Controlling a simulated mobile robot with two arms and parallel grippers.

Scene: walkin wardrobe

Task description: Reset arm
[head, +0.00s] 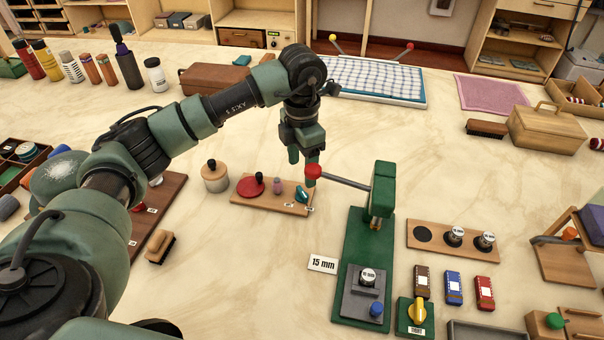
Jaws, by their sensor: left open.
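My left arm comes in from the left, and its gripper (303,168) points down over the middle of the table. It is open, with nothing seen between its fingers. It is just left of a red ball knob (313,172) on the lever of a green press (382,190); I cannot tell whether they touch. A small wooden board (240,200) with a red disc and teal piece lies below and left of the gripper. Under the press, a round piece marked 10 mm (368,277) sits on a grey block. My right gripper is not in view.
A "15 mm" card (323,264) lies left of the press base. Bottles (74,66) and a brown case (212,79) stand behind.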

